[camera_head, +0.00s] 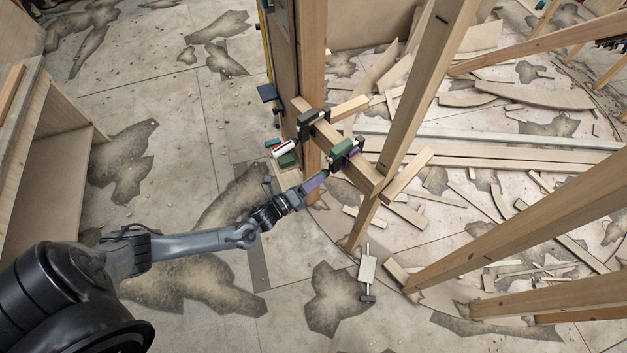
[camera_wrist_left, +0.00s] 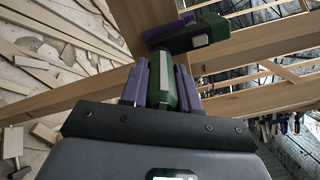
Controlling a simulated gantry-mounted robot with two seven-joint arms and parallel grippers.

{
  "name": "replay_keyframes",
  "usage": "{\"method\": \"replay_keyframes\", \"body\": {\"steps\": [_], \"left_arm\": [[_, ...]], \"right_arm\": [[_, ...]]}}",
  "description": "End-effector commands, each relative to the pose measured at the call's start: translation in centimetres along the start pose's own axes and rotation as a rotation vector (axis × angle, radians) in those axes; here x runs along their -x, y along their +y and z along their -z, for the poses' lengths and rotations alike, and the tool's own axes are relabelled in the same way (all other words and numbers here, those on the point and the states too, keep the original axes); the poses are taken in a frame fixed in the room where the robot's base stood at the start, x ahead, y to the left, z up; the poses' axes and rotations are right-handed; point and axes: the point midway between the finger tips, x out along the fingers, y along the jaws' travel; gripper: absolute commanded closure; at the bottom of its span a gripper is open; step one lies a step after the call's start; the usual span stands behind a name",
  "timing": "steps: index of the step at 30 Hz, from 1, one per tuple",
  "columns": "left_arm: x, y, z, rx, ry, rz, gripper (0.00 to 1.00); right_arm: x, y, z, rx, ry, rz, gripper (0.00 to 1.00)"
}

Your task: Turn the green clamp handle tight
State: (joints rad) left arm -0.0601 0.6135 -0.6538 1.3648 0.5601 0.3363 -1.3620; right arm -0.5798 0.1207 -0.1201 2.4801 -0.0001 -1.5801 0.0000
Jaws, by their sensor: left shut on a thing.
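The green clamp handle (camera_wrist_left: 160,85) lies between the purple fingers of my left gripper (camera_wrist_left: 160,75) in the left wrist view, and the fingers are shut on it. The clamp's green and purple body (camera_wrist_left: 195,37) sits just beyond the fingertips, against a wooden beam. In the head view the clamp (camera_head: 342,149) sits on the short wooden block between the upright posts. My left gripper (camera_head: 321,178) reaches up to it from the lower left; the handle is mostly hidden there. My right gripper is not in view.
Another dark clamp (camera_head: 312,122) grips the block farther back. A vertical post (camera_head: 312,60) and slanted beams (camera_head: 425,90) stand close around the gripper. Loose planks lie on the floor at right.

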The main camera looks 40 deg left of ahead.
Motion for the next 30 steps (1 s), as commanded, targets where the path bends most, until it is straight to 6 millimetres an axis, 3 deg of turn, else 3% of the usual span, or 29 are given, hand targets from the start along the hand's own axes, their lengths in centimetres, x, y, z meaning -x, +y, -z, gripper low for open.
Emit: {"method": "replay_keyframes", "body": {"steps": [30], "left_arm": [[0.0, 0.1, -0.1, -0.917, 0.001, 0.003, 1.00]], "right_arm": [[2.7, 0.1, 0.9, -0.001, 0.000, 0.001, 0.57]]}}
